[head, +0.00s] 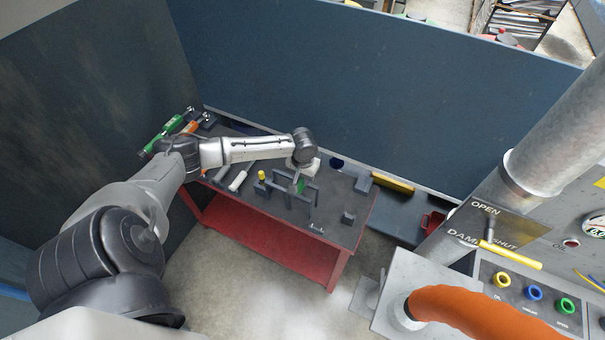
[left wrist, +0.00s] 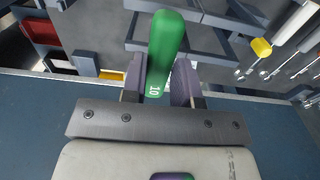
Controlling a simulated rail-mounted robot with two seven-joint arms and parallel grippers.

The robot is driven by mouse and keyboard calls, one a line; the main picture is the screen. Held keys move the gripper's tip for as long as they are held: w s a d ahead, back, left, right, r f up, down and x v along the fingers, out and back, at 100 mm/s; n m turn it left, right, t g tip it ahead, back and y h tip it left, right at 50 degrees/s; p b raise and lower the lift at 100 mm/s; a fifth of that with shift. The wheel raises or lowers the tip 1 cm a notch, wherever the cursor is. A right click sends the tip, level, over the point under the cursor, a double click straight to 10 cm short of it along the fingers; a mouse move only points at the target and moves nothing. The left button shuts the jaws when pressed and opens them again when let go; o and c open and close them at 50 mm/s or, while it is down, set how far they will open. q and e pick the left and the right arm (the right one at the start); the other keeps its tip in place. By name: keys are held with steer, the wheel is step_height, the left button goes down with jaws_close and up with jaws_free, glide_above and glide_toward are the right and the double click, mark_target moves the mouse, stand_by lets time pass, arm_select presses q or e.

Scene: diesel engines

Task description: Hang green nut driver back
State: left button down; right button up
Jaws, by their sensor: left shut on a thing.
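The green nut driver (left wrist: 165,45), marked 10 on its handle end, is between the two finger pads of my left gripper (left wrist: 160,82) in the left wrist view. The gripper is shut on the handle. In the head view, my left gripper (head: 301,170) is over the workbench, and a bit of the green handle (head: 301,186) shows below it. A dark grey rack (head: 289,197) with upright posts stands on the bench right around and below this spot; it also shows in the left wrist view (left wrist: 207,42). The driver's shaft is hidden. My right gripper is out of view.
Green (head: 162,136) and orange tools lie at the far left end. A small grey block (head: 348,218) sits on the right. A blue wall stands behind.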

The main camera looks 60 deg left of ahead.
mark_target(302, 180)
arm_select(q)
steer(key=shift+f+b, duration=0.4)
steer(key=shift+f, duration=1.15)
steer(key=shift+f, duration=0.45)
steer(key=shift+c, duration=2.2)
jaws_free()
steer(key=shift+r+p, duration=0.1)
steer(key=shift+p, duration=0.3)
steer(key=shift+r+p, duration=0.3)
steer(key=shift+p, duration=0.1)
